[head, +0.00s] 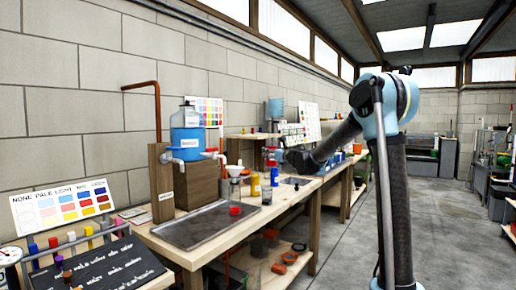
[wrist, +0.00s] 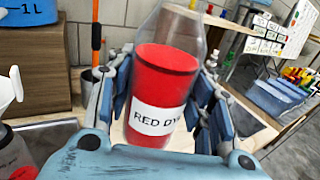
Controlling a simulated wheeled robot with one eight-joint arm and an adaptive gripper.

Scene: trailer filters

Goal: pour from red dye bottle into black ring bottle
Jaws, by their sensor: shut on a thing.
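The red dye bottle (wrist: 160,92) is a clear bottle with red liquid and a white label reading "RED DY". It stands nearly upright, slightly tilted, between the fingers of my gripper (wrist: 162,80), which is shut on it. In the head view my gripper (head: 280,158) is small, above the back part of the workbench, and the held bottle is hard to make out. At the left edge of the wrist view is a clear container (wrist: 14,155) with red in it, below a white funnel (wrist: 8,90). I cannot tell whether it is the black ring bottle.
The workbench (head: 170,208) holds a metal tray (head: 206,226), a large blue container (head: 187,137) and a yellow bottle (head: 255,186). The white funnel (head: 234,170) stands near the bottles. A blue bin (wrist: 275,100) is at the right of the wrist view.

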